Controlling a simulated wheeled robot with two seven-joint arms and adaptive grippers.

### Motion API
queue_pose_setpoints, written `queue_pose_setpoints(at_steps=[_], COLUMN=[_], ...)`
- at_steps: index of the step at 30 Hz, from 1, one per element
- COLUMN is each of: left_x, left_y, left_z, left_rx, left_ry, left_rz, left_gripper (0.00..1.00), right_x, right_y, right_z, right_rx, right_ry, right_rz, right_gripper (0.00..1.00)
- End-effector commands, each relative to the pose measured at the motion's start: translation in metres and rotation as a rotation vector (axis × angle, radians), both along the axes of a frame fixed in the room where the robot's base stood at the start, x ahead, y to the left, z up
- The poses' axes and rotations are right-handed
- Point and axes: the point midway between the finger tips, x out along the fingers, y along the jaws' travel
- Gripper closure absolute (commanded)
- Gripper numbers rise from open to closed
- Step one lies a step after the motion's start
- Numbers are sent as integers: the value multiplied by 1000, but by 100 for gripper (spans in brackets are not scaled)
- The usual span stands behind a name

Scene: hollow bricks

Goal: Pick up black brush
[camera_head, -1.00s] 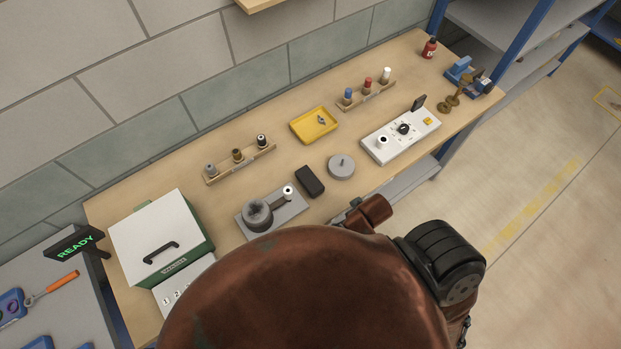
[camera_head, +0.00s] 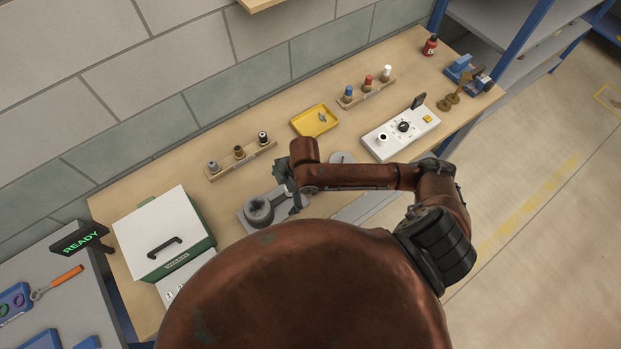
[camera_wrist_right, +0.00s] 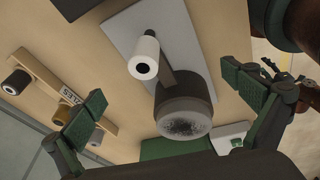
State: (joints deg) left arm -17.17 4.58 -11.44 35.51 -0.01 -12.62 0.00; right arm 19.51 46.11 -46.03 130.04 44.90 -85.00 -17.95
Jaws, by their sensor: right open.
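A black block (camera_wrist_right: 75,8), which may be the black brush, shows only in part at the top left edge of the right wrist view. In the head view my right arm hides its spot on the table. My right gripper (camera_head: 288,186) is low over the workbench beside the round grey pot (camera_head: 258,211). In the right wrist view my right gripper (camera_wrist_right: 168,104) has its two fingers wide apart, with nothing held. The pot and a white cylinder (camera_wrist_right: 144,56) on the grey plate (camera_wrist_right: 115,38) show beyond the fingers. My left gripper is out of view.
A wooden rack (camera_head: 241,161) with bottles and a yellow tray (camera_head: 329,117) stand behind the gripper. A grey disc (camera_head: 341,157) is partly behind my arm. A white box (camera_head: 158,235) is left and a white panel (camera_head: 385,148) right.

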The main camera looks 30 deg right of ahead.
Motion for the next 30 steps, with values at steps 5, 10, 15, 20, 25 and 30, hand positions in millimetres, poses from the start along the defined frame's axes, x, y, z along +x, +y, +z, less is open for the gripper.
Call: queue_pose_setpoints(at_steps=[5, 10, 15, 20, 25, 30], left_x=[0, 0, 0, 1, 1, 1], left_y=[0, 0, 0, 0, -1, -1], left_z=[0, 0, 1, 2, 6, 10], left_rx=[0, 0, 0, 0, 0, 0], left_ry=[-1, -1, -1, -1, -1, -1], left_rz=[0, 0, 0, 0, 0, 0], left_gripper=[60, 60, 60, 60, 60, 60], right_x=[20, 28, 30, 29, 28, 27], right_y=[-54, -94, -109, -110, -114, -118], right_z=[10, 21, 21, 4, -13, -38], right_rx=[-163, -243, -266, -266, -267, -265], right_ry=[52, 99, 120, 122, 123, 122], right_rz=[145, 183, 189, 188, 189, 189], right_gripper=[0, 0, 0, 0, 0, 0])
